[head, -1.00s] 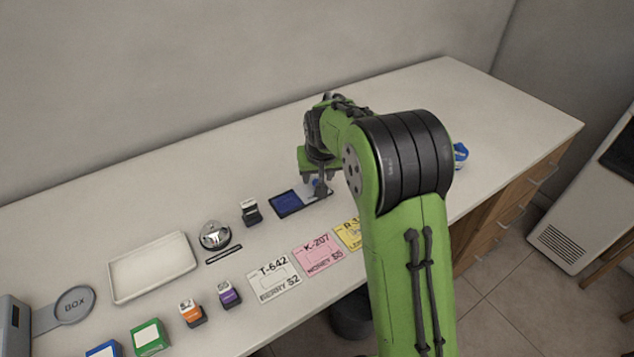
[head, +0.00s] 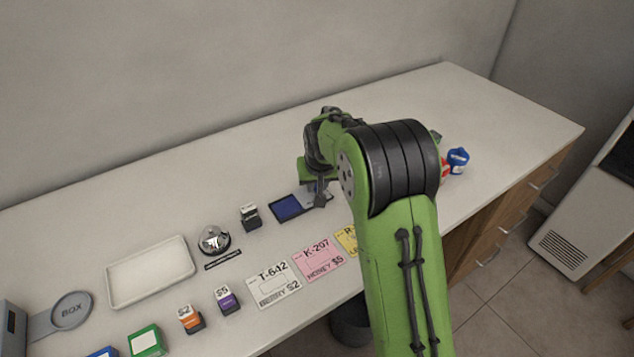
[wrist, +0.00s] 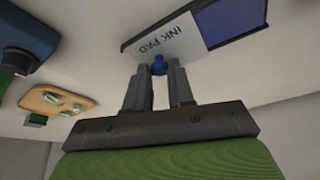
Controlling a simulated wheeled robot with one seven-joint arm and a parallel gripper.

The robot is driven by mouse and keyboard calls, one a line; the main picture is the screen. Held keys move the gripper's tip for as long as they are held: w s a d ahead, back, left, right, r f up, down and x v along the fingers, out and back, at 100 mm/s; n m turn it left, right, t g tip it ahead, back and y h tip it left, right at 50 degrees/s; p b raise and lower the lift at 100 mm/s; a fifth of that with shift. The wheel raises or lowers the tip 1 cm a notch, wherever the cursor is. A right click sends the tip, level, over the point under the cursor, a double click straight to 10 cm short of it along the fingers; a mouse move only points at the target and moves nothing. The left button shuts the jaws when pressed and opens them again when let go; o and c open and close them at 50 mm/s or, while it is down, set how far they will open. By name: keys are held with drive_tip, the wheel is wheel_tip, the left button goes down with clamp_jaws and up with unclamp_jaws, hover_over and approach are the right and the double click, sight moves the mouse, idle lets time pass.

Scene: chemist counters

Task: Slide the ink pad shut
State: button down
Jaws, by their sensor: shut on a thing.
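The ink pad (head: 287,207) lies on the counter, with part of its dark blue pad bare at the left in the head view. Its grey lid (head: 316,199) covers the right part. In the wrist view, the lid (wrist: 172,46) reads "INK PAD", and the bare blue pad (wrist: 235,18) shows to its right. A small blue knob (wrist: 159,65) stands on the lid. My gripper (wrist: 160,76) is shut on this knob, with a finger on each side. In the head view my gripper (head: 320,194) is over the lid and partly hides it.
A black stamp (head: 250,216), a bell (head: 214,240) and a white tray (head: 112,297) stand left of the pad. Cards, among them a pink card (head: 319,259), lie in front. A blue-topped item (head: 458,157) is right of my arm. The counter behind is clear.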

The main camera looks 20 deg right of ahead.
drive_tip(key=a, duration=0.2)
drive_tip(key=s+a, duration=0.1)
drive_tip(key=a, duration=0.1)
drive_tip(key=s+a, duration=0.1)
drive_tip(key=a, duration=0.2)
drive_tip(key=shift+s+b, duration=0.15)
drive_tip(key=shift+b, duration=0.15)
drive_tip(key=c, duration=1)
unclamp_jaws()
drive_tip(key=shift+a, duration=0.1)
drive_tip(key=p+v, duration=0.4)
drive_tip(key=v, duration=1.1)
drive_tip(key=shift+s+r, duration=0.1)
drive_tip(key=shift+r, duration=0.3)
